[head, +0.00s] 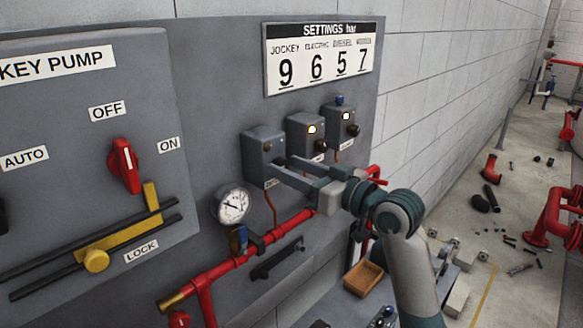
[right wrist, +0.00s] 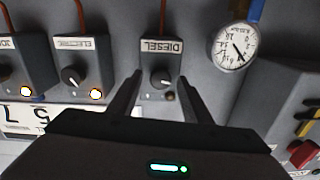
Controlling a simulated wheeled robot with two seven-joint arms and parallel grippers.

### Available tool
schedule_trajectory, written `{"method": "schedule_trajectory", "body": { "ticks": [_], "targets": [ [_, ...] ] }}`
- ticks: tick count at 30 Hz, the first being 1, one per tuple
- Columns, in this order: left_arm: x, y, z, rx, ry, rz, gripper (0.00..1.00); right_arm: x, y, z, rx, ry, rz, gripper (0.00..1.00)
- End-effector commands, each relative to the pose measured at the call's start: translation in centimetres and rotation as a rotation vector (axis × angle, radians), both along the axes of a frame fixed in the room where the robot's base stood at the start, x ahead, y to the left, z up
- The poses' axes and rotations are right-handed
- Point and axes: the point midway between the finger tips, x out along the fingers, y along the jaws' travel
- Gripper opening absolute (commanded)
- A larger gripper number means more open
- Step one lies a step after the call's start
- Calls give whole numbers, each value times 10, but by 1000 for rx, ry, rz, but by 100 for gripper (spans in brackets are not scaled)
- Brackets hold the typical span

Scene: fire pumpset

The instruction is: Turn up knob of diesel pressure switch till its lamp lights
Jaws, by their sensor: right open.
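The diesel pressure switch (head: 262,150) is a grey box on the panel, nearest of three in the head view. It also shows in the right wrist view (right wrist: 150,55), upside down, with a DIESEL label (right wrist: 161,46). Its black knob (right wrist: 160,78) has a white pointer mark. Its lamp (right wrist: 170,97) is dark; the lamp also looks unlit in the head view (head: 267,147). My right gripper (head: 278,167) is open in front of this switch. Its fingers (right wrist: 159,80) stand on either side of the knob, with gaps visible. The arm hides part of the knob in the head view. My left gripper is not in view.
The electric switch (head: 299,124) and the jockey switch (head: 334,116) sit beside it, both lamps lit. A settings board (head: 320,58) hangs above. A pressure gauge (head: 232,204) and red pipe (head: 280,232) lie below. The jockey pump panel (head: 60,110) is at left.

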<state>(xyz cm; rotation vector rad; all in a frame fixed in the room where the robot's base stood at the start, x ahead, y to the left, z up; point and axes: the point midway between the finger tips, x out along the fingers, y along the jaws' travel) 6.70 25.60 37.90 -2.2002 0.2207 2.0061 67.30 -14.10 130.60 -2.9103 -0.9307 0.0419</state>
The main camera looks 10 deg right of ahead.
Motion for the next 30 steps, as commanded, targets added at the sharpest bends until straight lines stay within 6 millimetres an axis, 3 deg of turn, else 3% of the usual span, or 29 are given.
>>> {"method": "schedule_trajectory", "body": {
  "ticks": [1,6,7,16,25,26,27,30],
  "targets": [
    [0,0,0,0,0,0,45,0,0,0,0,0,0,45],
    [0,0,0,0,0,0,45,0,0,0,0,0,0,4],
    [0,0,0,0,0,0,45,0,0,0,0,0,0,4],
    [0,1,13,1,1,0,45,0,0,1,59,43,0,4],
    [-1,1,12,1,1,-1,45,0,0,0,74,49,1,4],
    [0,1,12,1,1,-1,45,0,0,0,74,49,1,33],
    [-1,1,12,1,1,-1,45,0,0,0,74,49,1,43],
    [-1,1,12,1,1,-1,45,0,0,0,73,49,1,45]
  ]
}}
